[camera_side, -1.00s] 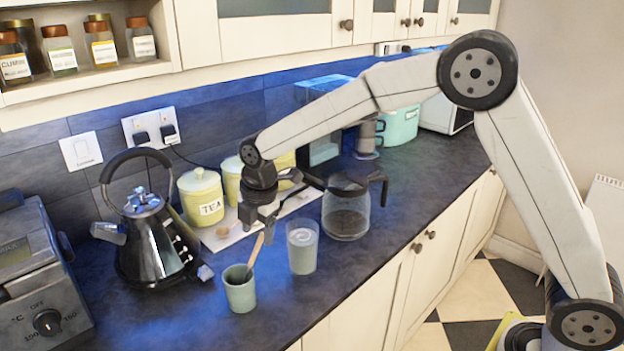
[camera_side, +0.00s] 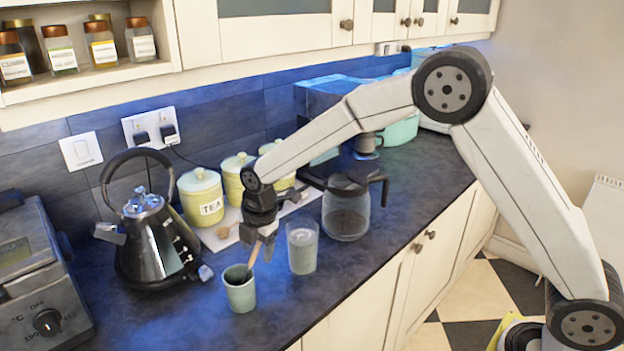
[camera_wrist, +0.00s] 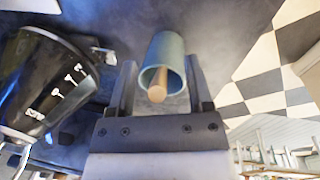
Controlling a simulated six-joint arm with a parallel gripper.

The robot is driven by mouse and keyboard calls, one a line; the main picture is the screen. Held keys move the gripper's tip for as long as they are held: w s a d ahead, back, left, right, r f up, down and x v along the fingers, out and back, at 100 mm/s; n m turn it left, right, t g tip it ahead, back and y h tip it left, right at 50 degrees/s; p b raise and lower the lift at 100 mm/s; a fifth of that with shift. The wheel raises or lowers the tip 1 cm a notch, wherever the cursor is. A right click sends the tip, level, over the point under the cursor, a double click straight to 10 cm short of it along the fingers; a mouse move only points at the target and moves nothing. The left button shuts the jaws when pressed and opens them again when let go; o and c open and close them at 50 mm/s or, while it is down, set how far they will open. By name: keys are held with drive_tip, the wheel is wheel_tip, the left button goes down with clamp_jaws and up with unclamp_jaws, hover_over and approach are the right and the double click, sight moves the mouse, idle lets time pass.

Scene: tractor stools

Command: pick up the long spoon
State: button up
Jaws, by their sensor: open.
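The long spoon (camera_side: 254,255) is wooden and stands tilted in a grey-green cup (camera_side: 240,294) on the counter, its handle sticking up above the rim. The spoon's lower end is hidden inside the cup. My gripper (camera_side: 259,243) is just above the cup at the handle's upper part. In the wrist view my gripper (camera_wrist: 162,82) is open, its two fingers on either side of the spoon's round handle end (camera_wrist: 157,92). The cup (camera_wrist: 165,52) shows behind the handle end. I cannot tell whether a finger touches the spoon.
A black kettle (camera_side: 155,245) stands left of the cup. A glass of pale contents (camera_side: 302,250) stands close to its right, with a coffee pot (camera_side: 346,212) behind. A TEA canister (camera_side: 201,196) and a shorter spoon (camera_side: 222,231) are at the back. The counter in front is narrow.

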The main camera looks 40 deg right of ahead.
clamp_jaws()
drive_tip(key=shift+r, duration=0.1)
wheel_tip(320, 180, up, 18)
idle(0.9)
idle(0.5)
drive_tip(key=s+d+r+h, duration=0.1)
drive_tip(key=d+r+h, duration=0.1)
drive_tip(key=d+h, duration=0.4)
drive_tip(key=shift+s+d+r+h, duration=0.2)
drive_tip(key=shift+s+d+h, duration=0.1)
drive_tip(key=shift+d, duration=2.25)
